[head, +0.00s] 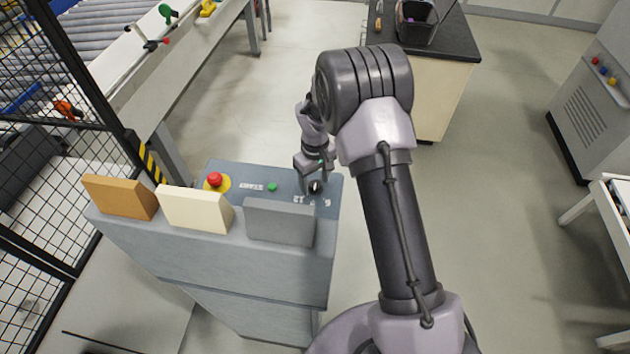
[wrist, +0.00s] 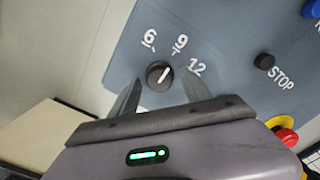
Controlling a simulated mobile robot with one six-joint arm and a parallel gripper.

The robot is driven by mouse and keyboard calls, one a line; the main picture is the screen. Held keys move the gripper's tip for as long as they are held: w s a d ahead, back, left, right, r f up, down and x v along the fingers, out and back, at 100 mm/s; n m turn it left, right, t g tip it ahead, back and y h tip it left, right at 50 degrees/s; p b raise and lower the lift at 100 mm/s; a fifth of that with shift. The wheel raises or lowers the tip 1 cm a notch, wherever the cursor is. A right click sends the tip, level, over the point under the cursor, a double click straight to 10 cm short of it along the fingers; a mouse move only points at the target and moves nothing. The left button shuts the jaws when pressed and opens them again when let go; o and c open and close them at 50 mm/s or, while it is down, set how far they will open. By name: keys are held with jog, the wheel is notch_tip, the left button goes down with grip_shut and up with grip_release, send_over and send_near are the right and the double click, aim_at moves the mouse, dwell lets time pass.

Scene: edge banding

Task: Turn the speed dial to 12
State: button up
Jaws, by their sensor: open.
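The speed dial (wrist: 159,74) is a round black knob with a white pointer line, on a blue-grey panel (wrist: 125,50). The labels 6, 9 and 12 stand around it. The pointer line slants up to the right, toward the side of 9 and 12; I cannot tell its exact setting. My gripper (wrist: 160,79) is open, one finger on each side of the dial. Whether the fingers touch it is not clear. In the head view my gripper (head: 314,178) is over the right end of the panel, at the dial (head: 315,187).
A red emergency button (head: 214,180) on a yellow base and a green button (head: 272,187) share the panel. Brown, cream and grey blocks (head: 280,221) stand along its near edge. A mesh fence (head: 45,120) is at left. Open floor (head: 490,200) lies to the right.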

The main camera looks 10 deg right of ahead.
jog(key=shift+s, duration=0.1)
jog(key=shift+c, duration=0.7)
grip_shut()
jog(key=shift+m, duration=0.3)
jog(key=m+b, duration=0.3)
jog(key=m, duration=0.1)
jog(key=shift+m+b, duration=1.25)
jog(key=shift+m, duration=0.85)
jog(key=shift+r, duration=0.1)
jog(key=shift+o, duration=0.7)
grip_release()
